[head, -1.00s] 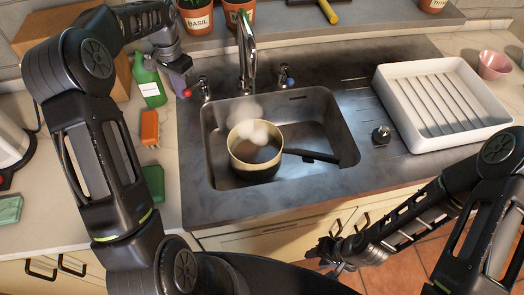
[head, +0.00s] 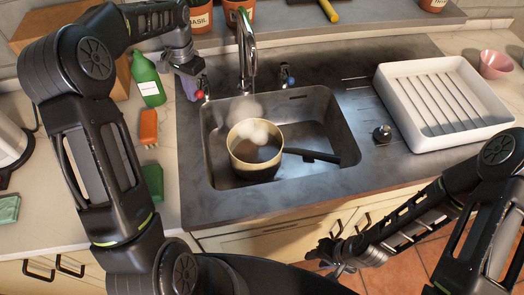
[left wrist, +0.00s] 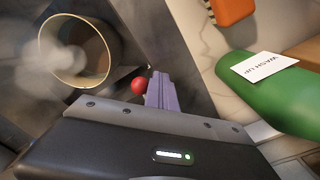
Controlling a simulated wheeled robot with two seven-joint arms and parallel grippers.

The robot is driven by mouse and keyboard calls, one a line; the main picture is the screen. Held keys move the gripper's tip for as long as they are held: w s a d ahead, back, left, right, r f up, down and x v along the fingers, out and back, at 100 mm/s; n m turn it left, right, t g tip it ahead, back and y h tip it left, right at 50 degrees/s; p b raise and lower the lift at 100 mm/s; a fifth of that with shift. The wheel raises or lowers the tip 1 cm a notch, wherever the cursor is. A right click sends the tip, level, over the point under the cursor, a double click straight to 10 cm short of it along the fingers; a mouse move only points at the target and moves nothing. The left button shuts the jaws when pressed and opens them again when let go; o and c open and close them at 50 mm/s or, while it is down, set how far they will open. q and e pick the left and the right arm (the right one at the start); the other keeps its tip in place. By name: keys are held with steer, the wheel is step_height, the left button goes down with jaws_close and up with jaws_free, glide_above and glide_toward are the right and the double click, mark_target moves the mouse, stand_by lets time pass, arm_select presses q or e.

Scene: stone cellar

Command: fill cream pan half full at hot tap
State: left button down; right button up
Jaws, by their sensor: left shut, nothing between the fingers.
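The cream pan (head: 241,150) sits in the sink basin (head: 318,110) under the tap (head: 247,60), its dark handle pointing right. White steam hangs over the pan and blurs its inside, so I cannot tell the water level. The pan also shows in the left wrist view (left wrist: 106,52). My left gripper (head: 192,90) is shut and empty, its tip at the red-marked hot tap knob (head: 200,94). The red knob end shows beside the fingers in the left wrist view (left wrist: 140,85). The blue-marked cold knob (head: 289,80) is right of the spout. My right gripper (head: 335,258) hangs low before the cabinet; its jaws are unclear.
A green bottle (head: 147,80) and an orange sponge-like block (head: 148,127) stand left of the sink. A white draining rack (head: 385,92) is at the right, with a dark plug (head: 382,134) beside it. Potted herbs (head: 239,12) line the back ledge.

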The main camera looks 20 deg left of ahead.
arm_select(q)
steer(key=shift+d, duration=0.25)
step_height(320, 180, up, 7)
steer(key=p, duration=0.4)
stand_by(0.4)
stand_by(0.5)
